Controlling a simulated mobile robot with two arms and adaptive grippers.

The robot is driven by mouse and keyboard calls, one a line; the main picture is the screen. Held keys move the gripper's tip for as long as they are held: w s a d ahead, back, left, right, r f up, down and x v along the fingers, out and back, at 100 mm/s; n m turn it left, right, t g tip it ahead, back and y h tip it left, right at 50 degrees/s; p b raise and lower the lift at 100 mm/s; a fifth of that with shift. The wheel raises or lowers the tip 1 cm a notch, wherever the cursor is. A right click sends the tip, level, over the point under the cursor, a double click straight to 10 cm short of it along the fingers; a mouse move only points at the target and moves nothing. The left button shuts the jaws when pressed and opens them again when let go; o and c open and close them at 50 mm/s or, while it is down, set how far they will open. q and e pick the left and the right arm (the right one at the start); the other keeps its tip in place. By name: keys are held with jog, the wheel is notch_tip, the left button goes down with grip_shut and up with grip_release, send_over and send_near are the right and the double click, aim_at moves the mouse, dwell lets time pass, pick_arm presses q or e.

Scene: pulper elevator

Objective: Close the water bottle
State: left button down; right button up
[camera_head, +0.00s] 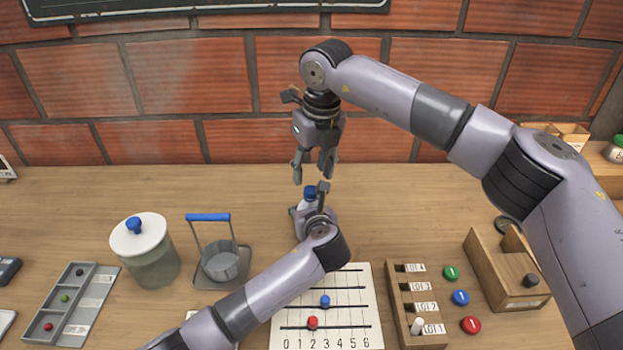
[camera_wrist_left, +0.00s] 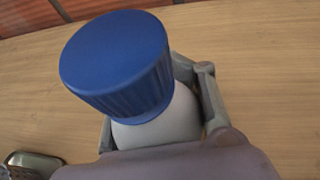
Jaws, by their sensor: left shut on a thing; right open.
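The water bottle (camera_wrist_left: 158,130) is white with a blue cap (camera_wrist_left: 118,62) at its top in the left wrist view. The cap sits on the bottle's neck and looks slightly tilted there; I cannot tell if it is screwed tight. In the head view the bottle (camera_head: 305,204) and cap (camera_head: 310,191) are small and partly hidden. My left gripper (camera_head: 311,208) is shut around the bottle's body. My right gripper (camera_head: 314,176) is open and empty, pointing down just above the cap, apart from it.
A lidded glass jar (camera_head: 150,265) and a metal cup in a blue-handled holder (camera_head: 220,258) stand at left. A numbered board (camera_head: 355,340), a lot rack (camera_head: 400,320), several coloured discs and a wooden box (camera_head: 480,260) lie at front right. The brick wall (camera_head: 190,75) is behind.

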jog(key=shift+c, duration=0.4)
jog(key=n, duration=0.4)
jog(key=shift+s+a+r+n, duration=0.1)
jog(key=shift+a+r+n, duration=0.1)
jog(key=shift+r+n, duration=0.15)
jog(key=n, duration=0.4)
jog(key=shift+a+r, duration=0.15)
jog(key=shift+a, duration=0.1)
jog(key=n, duration=0.7)
jog(key=r+n, duration=0.1)
jog(key=n, duration=0.5)
jog(key=r+n+g, duration=0.1)
jog(key=n, duration=0.6)
jog(key=shift+n, duration=0.35)
jog(key=n, duration=0.2)
jog(key=d+n, duration=0.1)
jog(key=n, duration=0.2)
jog(key=shift+r+h, duration=0.15)
jog(key=shift+h, duration=0.25)
